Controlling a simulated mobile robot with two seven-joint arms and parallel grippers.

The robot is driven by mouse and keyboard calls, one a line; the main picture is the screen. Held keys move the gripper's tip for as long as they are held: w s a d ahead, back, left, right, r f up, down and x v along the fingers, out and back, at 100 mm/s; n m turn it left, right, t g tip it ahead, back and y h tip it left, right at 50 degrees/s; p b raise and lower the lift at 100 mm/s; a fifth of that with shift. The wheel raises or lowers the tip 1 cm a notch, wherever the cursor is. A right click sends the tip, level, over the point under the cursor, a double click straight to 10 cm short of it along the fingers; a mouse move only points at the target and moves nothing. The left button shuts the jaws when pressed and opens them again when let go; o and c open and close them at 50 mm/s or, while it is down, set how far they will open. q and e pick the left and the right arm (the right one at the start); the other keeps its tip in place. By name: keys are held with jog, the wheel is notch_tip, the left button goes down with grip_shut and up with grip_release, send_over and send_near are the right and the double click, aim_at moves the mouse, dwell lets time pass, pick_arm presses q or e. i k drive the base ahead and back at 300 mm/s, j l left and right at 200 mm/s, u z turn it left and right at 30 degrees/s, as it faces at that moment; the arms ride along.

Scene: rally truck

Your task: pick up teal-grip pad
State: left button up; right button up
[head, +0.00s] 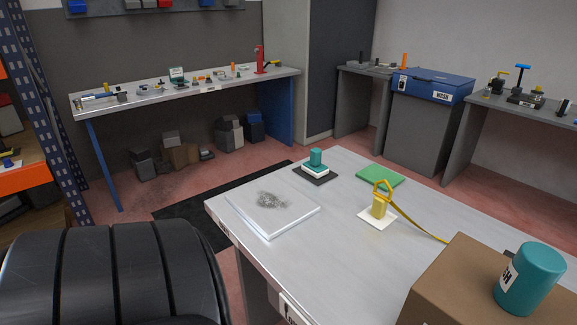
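The teal-grip pad (316,163) stands upright on a dark square mat (328,178) near the far left edge of the grey table (330,255). Its grip is a teal cylinder, and its base is white. Nothing covers it. Neither of my grippers shows in the head view.
A white panel with a dark smudge (293,218), a green cloth (380,175) and a yellow tool (379,207) with a cord lie on the table. A cardboard box (450,270) with a teal container (531,278) stands front right.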

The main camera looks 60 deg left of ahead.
aim_at(314, 167)
jog(key=j+u, duration=0.2)
jog(key=u, duration=0.2)
jog(key=j+u, duration=0.15)
jog(key=u, duration=0.3)
jog(key=j+u, duration=0.2)
jog(key=u, duration=0.2)
jog(key=i+l, duration=0.05)
